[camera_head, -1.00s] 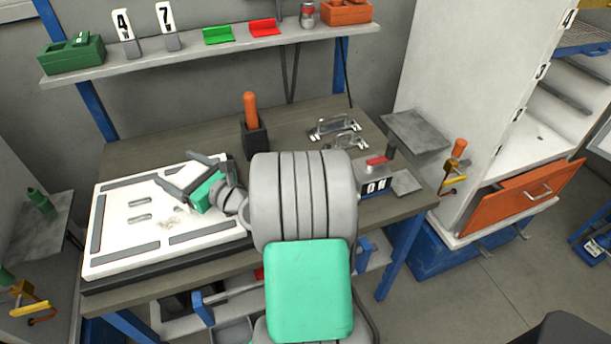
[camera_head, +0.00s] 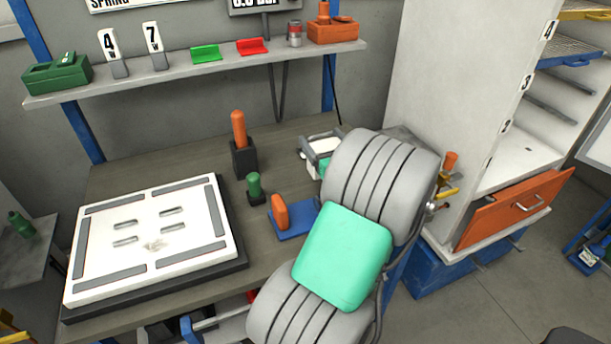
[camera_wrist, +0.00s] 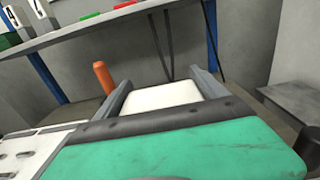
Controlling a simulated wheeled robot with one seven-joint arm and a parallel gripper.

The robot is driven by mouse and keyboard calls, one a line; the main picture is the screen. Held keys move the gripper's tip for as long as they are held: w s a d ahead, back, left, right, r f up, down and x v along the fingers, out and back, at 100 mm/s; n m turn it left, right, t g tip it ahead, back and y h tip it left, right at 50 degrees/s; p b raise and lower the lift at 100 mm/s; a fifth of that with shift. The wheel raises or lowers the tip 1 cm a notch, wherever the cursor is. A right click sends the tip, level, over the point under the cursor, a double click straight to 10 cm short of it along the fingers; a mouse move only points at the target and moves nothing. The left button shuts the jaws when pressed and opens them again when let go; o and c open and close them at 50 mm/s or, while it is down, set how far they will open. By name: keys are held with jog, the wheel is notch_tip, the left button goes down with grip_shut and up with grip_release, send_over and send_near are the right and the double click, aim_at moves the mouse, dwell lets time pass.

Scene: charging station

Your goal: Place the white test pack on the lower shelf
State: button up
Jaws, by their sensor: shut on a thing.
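The white test pack (camera_wrist: 162,96) is a pale block between the two grey fingers of my gripper (camera_wrist: 160,88) in the wrist view. The head view shows my gripper (camera_head: 322,143) shut on the white pack (camera_head: 323,148) above the back right of the workbench, partly hidden by my own arm. Numbered shelf levels show in the white cabinet (camera_head: 428,75) at the right; its lower white surface (camera_head: 515,165) is bare where visible. Under the bench, parts of a low level show, mostly hidden by my arm. I cannot tell which is the lower shelf.
A white slotted board (camera_head: 150,235) covers the bench's left side. An orange-handled tool (camera_head: 238,130), a green knob (camera_head: 254,186) and a blue base with an orange handle (camera_head: 290,222) stand near my arm. The wall shelf (camera_head: 190,78) holds several items.

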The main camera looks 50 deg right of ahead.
jog(key=w+f, duration=0.3)
jog(key=w+a+f+b, duration=0.1)
jog(key=w+f, duration=0.6)
jog(key=f, duration=0.1)
jog(key=shift+w+a+f, duration=0.25)
jog(key=shift+a+r, duration=0.1)
jog(key=o, duration=1.7)
jog(key=shift+f, duration=0.25)
jog(key=shift+o, duration=0.2)
jog(key=shift+r, duration=0.1)
